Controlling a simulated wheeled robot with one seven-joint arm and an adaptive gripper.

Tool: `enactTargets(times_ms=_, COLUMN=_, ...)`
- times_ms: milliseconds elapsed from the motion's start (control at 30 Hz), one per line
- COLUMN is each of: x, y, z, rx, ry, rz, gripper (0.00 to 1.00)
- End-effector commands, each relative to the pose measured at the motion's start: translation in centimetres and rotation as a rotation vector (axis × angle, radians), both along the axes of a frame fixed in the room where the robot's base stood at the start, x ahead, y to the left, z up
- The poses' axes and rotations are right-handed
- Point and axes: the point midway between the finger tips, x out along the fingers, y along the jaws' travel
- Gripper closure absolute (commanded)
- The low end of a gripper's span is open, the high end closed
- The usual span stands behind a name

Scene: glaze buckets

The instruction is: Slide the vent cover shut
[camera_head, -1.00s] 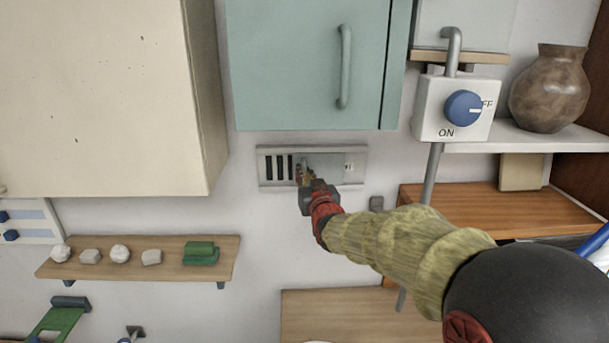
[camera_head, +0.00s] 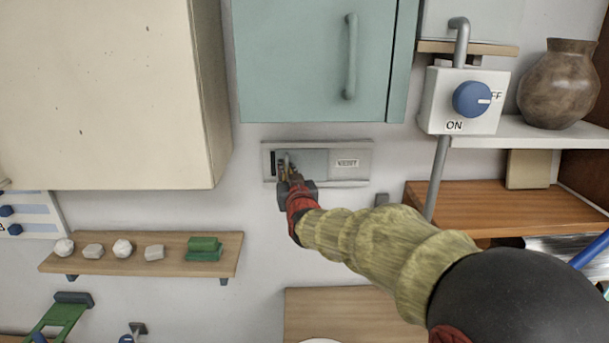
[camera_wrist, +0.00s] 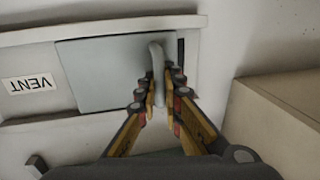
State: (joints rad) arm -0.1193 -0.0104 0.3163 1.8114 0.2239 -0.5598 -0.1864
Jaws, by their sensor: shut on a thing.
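The vent (camera_head: 367,173) is a pale grey framed panel on the wall below the teal cabinet. Its grey sliding cover (camera_head: 310,163) lies over most of the slots, and one dark slot shows at the left end. In the wrist view the cover (camera_wrist: 100,75) shows beside the VENT label, with a narrow dark gap past its edge on the right. My gripper (camera_head: 287,172) is at the cover's left part. In the wrist view my gripper (camera_wrist: 162,92) is shut on the cover's upright handle (camera_wrist: 157,62), one finger on each side.
A teal cabinet (camera_head: 300,65) hangs just above the vent, and a cream cabinet (camera_head: 100,95) is to the left. A switch box (camera_head: 440,100) with a blue knob is to the right. A wooden shelf (camera_head: 105,262) with several small things is at lower left.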

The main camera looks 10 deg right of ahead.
Motion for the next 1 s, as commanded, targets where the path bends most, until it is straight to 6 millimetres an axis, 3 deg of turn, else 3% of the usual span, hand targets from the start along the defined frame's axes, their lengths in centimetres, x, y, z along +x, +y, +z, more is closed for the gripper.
enactTargets(times_ms=100, x=0.4, y=2.3, z=0.1, rx=0.002, ry=0.0, rz=0.002, gripper=1.0)
enactTargets(times_ms=233, x=0.6, y=3.2, z=0.1, rx=0.0, ry=0.001, rz=0.0, gripper=1.0)
enactTargets(times_ms=533, x=0.6, y=3.4, z=0.1, rx=-0.001, ry=0.001, rz=0.001, gripper=1.0)
enactTargets(times_ms=567, x=0.6, y=3.4, z=0.1, rx=-0.001, ry=0.001, rz=0.001, gripper=0.9)
enactTargets(times_ms=667, x=0.6, y=3.4, z=0.1, rx=-0.001, ry=0.001, rz=0.001, gripper=0.85)
enactTargets(times_ms=1000, x=0.6, y=3.3, z=0.0, rx=-0.001, ry=0.002, rz=0.0, gripper=0.85)
